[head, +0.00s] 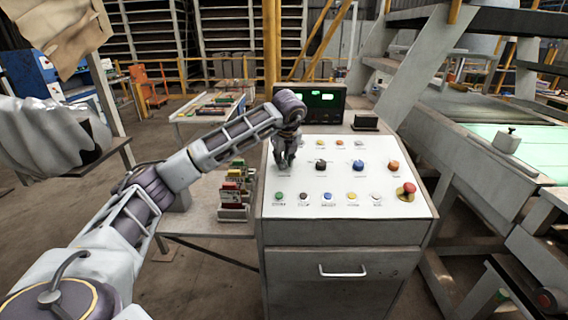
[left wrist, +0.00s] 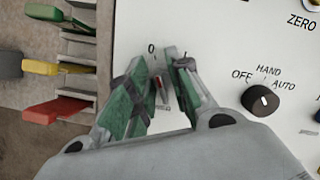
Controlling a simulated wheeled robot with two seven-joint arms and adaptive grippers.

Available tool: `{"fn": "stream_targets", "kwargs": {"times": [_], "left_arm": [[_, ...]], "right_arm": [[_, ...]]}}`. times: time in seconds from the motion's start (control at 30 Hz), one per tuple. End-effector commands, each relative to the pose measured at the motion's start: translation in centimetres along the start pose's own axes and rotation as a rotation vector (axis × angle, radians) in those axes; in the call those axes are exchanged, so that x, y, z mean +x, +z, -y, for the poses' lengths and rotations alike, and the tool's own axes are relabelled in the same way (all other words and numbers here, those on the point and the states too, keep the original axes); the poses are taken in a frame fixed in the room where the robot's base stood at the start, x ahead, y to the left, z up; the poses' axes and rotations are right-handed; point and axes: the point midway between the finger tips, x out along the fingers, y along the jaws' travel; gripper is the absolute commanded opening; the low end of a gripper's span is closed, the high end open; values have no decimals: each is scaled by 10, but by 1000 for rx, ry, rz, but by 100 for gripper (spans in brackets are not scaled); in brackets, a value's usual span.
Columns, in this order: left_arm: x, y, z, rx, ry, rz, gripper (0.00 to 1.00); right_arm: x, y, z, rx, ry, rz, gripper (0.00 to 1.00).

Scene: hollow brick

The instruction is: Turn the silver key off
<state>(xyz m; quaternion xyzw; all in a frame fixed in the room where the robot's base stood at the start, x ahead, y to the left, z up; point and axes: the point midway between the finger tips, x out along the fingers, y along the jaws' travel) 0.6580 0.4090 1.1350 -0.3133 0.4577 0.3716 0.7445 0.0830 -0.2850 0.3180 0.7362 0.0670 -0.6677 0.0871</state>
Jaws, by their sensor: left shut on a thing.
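My left gripper (head: 284,165) reaches down to the panel from above. In the left wrist view its green-padded fingers (left wrist: 161,75) stand on either side of the key, shut on it. The fingers hide much of the key, and in the head view the gripper covers it. I cannot tell the key's exact angle. My right gripper is not in view.
A black selector knob (left wrist: 261,100) marked OFF, HAND and AUTO sits right of the key. Several coloured buttons and a red emergency stop (head: 406,191) are on the panel. A side table (head: 205,222) with coloured-handled items (head: 234,190) stands left. A conveyor (head: 500,150) lies right.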

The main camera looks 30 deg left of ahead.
Motion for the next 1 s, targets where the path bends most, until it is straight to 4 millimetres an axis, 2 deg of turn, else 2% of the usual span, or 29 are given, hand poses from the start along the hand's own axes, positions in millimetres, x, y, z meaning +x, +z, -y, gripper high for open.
{"fn": "stream_targets", "kwargs": {"times": [0.17,0.63,0.67,0.7,1.0], "left_arm": [[0,0,0,-49,6,2,0],[-1,1,0,-64,8,2,0],[-1,1,0,-64,7,2,24],[-1,1,0,-64,8,2,27],[-1,0,0,-62,9,1,27]], "right_arm": [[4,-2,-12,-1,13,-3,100],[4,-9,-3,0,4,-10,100],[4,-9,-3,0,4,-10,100],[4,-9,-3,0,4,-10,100],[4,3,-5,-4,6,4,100]]}}
